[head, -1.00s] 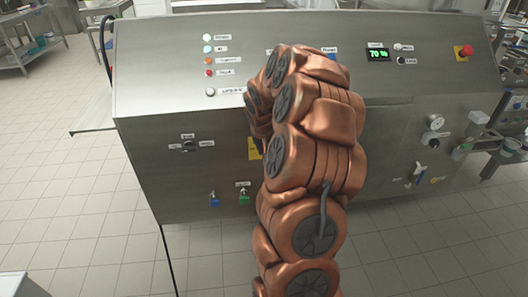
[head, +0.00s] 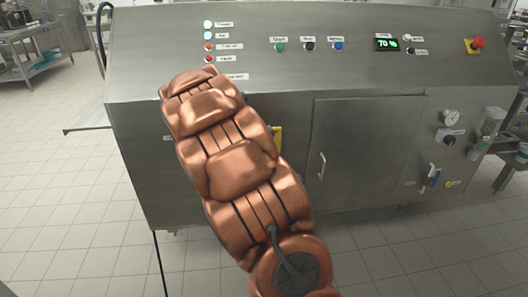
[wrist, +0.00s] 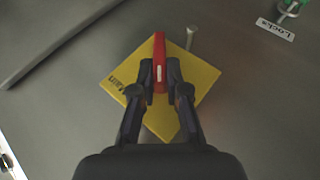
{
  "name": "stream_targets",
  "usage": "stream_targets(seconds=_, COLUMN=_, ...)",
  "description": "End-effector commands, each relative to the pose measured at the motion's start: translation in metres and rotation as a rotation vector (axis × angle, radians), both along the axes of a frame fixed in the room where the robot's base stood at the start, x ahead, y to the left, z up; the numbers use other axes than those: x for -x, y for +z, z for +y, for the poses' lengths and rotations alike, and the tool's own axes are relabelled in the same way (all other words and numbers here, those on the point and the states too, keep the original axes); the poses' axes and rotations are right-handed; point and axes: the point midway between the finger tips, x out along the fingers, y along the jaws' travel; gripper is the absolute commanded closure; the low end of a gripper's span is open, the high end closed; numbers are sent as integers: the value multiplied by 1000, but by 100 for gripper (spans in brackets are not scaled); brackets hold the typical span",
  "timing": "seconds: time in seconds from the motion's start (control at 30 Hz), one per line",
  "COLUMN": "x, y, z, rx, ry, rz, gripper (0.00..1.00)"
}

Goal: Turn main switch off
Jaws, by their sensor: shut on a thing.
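The main switch has a red handle (wrist: 159,62) on a square yellow plate (wrist: 203,80), set on the grey metal front of the machine. In the wrist view the plate appears turned like a diamond, with dark lettering near its left corner. My gripper (wrist: 160,84) has its two dark fingers on either side of the red handle and is shut on it. In the head view a strip of the yellow plate (head: 278,140) shows beside my arm. My arm hides the handle and my gripper there.
A green padlock and a "Locks" label (wrist: 277,30) are at the wrist view's upper right. On the machine, a closed door with a handle (head: 322,166) is right of my arm. Buttons (head: 308,46) and a red emergency stop (head: 477,43) sit above. Open floor lies in front.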

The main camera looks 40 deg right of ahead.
Motion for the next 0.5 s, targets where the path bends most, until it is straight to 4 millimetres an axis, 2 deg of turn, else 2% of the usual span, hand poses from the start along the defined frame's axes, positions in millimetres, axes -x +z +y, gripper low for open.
stream_targets(seconds=0.03, x=-2, y=-7, z=0, rx=34, ry=3, rz=23, gripper=100)
stream_targets(seconds=0.5, x=-4, y=-13, z=4, rx=357, ry=3, rz=272, gripper=100)
